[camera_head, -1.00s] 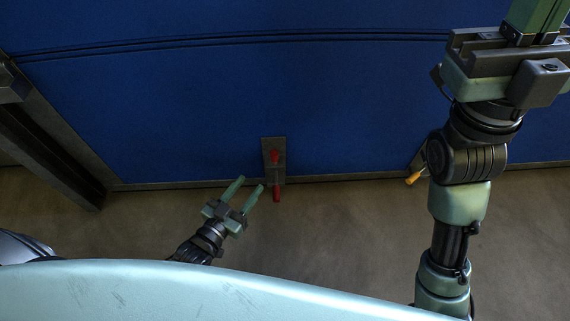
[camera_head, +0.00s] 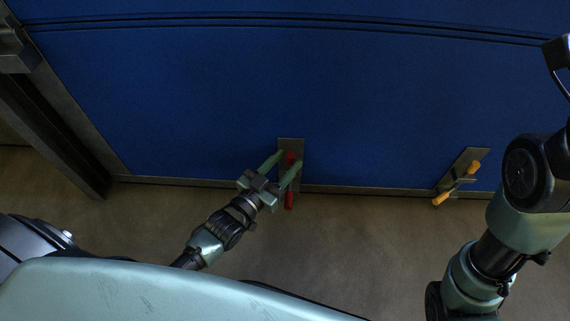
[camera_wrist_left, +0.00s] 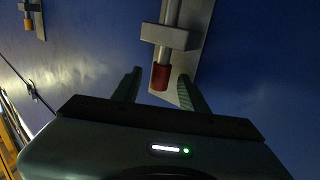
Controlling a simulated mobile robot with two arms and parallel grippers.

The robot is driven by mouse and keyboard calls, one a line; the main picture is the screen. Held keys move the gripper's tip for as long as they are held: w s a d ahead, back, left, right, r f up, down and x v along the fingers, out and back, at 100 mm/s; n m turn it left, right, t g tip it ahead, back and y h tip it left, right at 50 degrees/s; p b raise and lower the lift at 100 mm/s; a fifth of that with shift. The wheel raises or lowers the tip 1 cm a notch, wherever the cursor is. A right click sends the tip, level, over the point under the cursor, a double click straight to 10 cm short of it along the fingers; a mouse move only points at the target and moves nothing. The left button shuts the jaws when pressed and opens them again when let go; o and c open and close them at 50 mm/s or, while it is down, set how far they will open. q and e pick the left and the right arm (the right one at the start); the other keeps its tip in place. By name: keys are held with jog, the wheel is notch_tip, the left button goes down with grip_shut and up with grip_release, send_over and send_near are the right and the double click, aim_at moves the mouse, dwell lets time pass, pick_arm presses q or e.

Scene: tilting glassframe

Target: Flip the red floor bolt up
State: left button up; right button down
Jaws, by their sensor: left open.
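The red floor bolt (camera_head: 289,201) is on a grey metal plate (camera_head: 291,143) at the bottom edge of the blue panel. It shows a red part near the plate's top and a red end at the floor. My left gripper (camera_head: 289,158) is open, with its fingers reaching either side of the upper red part and partly hiding the bolt. In the left wrist view a red end of the bolt (camera_wrist_left: 160,77) lies between the spread fingers (camera_wrist_left: 160,88), with a gap visible on its left side; contact on the right is unclear. My right gripper is out of view.
A second bolt with yellow-orange ends (camera_head: 443,196) sits on a plate further right. The large blue panel (camera_head: 200,90) stands above the brown floor (camera_head: 340,230). A dark metal post (camera_head: 50,125) stands at the left.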

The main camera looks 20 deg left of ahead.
pick_arm(q)
grip_shut()
dwell(1.4)
